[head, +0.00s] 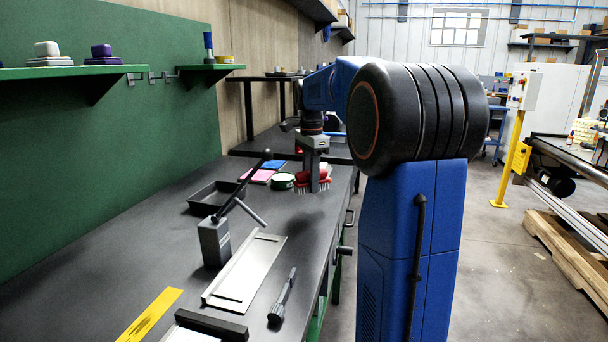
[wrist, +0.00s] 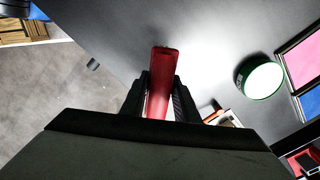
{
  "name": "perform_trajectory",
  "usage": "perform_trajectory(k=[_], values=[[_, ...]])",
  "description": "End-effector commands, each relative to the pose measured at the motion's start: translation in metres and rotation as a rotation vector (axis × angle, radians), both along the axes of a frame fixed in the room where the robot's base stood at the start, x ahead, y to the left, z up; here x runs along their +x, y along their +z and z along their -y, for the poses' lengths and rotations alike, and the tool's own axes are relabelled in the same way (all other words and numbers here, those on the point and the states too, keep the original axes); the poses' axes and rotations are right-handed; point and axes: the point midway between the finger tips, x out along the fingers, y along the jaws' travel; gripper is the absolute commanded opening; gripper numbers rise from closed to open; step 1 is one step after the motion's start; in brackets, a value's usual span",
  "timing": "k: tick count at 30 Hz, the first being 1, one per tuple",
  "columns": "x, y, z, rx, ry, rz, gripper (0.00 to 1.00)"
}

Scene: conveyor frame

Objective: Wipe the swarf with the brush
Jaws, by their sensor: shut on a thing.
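My gripper (head: 314,172) points down over the far part of the dark bench and is shut on a red brush (head: 324,184). The brush has pale bristles pointing down, at or very near the bench top; I cannot tell if they touch it. In the wrist view the brush's red body (wrist: 164,75) lies between the two dark fingers of my gripper (wrist: 161,98). No swarf can be made out clearly. A few tiny dark marks lie by the brush's tip in the wrist view, too small to identify.
A green-and-white round roll (head: 284,181) and pink and blue flat items (head: 258,176) lie left of the brush. A black tray (head: 208,196), a grey block with a lever (head: 214,242) and a metal plate (head: 246,270) stand nearer. The bench edge is close on the right.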

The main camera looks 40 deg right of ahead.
Motion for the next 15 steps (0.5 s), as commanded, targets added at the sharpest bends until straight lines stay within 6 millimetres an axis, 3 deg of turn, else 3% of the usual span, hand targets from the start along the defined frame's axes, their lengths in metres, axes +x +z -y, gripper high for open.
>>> perform_trajectory(k=[6, 15], values=[[-0.007, 0.016, 0.001, 0.0, 0.003, 0.001, 0.07], [-0.008, 0.018, 0.001, 0.0, 0.004, 0.0, 0.07]])
